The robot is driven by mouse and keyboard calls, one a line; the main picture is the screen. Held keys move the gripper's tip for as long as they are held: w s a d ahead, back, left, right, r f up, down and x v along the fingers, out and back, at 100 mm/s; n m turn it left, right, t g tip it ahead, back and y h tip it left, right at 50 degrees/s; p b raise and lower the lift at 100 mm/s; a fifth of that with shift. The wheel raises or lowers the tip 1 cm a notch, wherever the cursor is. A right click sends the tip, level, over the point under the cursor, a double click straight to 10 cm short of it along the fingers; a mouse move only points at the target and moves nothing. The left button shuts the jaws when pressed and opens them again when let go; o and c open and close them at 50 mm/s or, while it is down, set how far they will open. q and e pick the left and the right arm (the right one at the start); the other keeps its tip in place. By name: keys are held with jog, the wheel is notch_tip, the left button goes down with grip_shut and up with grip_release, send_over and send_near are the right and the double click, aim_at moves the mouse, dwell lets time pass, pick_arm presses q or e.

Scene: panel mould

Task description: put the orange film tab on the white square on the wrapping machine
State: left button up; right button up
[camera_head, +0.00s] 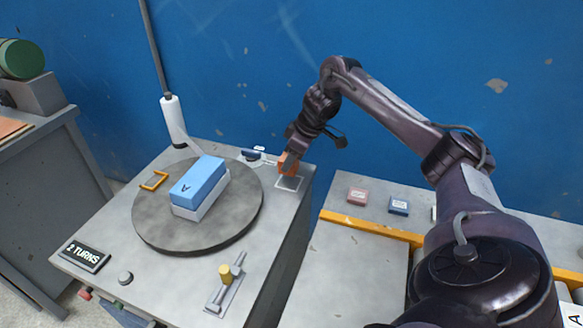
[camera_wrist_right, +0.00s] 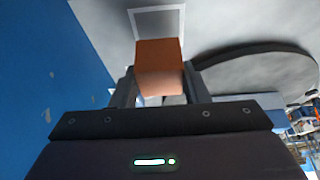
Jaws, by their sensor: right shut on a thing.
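The orange film tab (camera_head: 286,164) is held in my right gripper (camera_head: 290,158), at the back right corner of the wrapping machine (camera_head: 285,217). In the right wrist view the orange tab (camera_wrist_right: 160,66) sits between the two fingers of my right gripper (camera_wrist_right: 158,88). The white square (camera_head: 290,184) is an outline on the machine top, just below the tab in the head view. It also shows in the right wrist view (camera_wrist_right: 156,10), beyond the tab and partly covered by it. I cannot tell whether the tab touches the surface. My left gripper is out of view.
A round turntable (camera_head: 160,231) carries a blue box (camera_head: 198,180) on a white one. A post with a white film roll (camera_head: 172,122) stands behind it. A yellow-knobbed lever (camera_head: 225,274) is at the front. A blue clip-like part (camera_head: 253,154) lies near the square.

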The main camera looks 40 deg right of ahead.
aim_at(291, 169)
jog(key=shift+f+b, duration=0.3)
jog(key=shift+f, duration=1.75)
jog(key=shift+f, duration=0.1)
jog(key=o, duration=1)
